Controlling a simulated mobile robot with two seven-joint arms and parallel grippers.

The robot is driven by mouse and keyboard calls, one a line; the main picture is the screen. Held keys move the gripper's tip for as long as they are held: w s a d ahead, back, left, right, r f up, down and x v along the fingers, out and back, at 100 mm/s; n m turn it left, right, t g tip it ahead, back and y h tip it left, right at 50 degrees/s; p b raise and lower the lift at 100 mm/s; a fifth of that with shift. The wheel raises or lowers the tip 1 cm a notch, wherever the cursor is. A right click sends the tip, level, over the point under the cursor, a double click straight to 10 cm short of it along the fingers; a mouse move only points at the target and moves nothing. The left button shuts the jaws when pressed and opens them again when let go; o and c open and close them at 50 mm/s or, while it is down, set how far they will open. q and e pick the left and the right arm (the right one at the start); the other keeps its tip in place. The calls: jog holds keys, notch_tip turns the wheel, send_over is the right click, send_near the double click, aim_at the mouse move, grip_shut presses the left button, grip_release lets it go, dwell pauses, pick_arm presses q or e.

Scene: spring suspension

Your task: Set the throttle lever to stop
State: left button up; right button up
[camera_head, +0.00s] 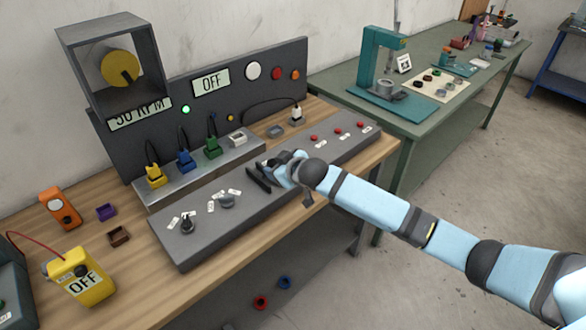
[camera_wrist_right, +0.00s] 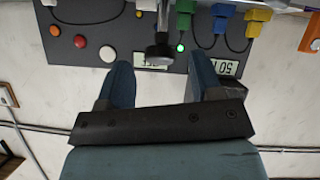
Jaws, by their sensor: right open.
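A lever with a dark round knob (camera_wrist_right: 158,50), which looks like the throttle lever, shows in the right wrist view. It appears between my two blue finger pads, with a gap on each side. In the head view the lever is hidden by my right gripper, so its setting and any stop label cannot be read. My right gripper (camera_head: 262,174) is open over the middle of the grey sloped console (camera_head: 190,252). My left gripper is not in view.
Left of my right gripper, the console holds a grey rotary knob (camera_head: 227,201) and a black knob (camera_head: 187,224), with small labels. Red buttons (camera_head: 338,131) lie to the right. Behind stand yellow (camera_head: 155,177), blue and green plugs and an upright panel (camera_head: 210,85) reading OFF.

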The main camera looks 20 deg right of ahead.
jog(key=v, duration=1.1)
jog(key=shift+s+r+b, duration=0.25)
jog(key=shift+s+b, duration=0.05)
jog(key=shift+b, duration=0.15)
jog(key=shift+d, duration=0.1)
jog(key=s+a+f+m+p, duration=0.1)
jog(key=s+a+f, duration=0.1)
jog(key=s+f, duration=0.8)
jog(key=s+a+f+m+g+p, duration=0.1)
jog(key=s+a+f+m+p, duration=0.1)
jog(key=s+f, duration=0.8)
jog(key=s+a, duration=0.1)
jog(key=s, duration=0.6)
jog(key=shift+s+p, duration=0.2)
jog(key=shift+p, duration=0.1)
jog(key=shift+a+f, duration=0.1)
jog(key=shift+c, duration=0.4)
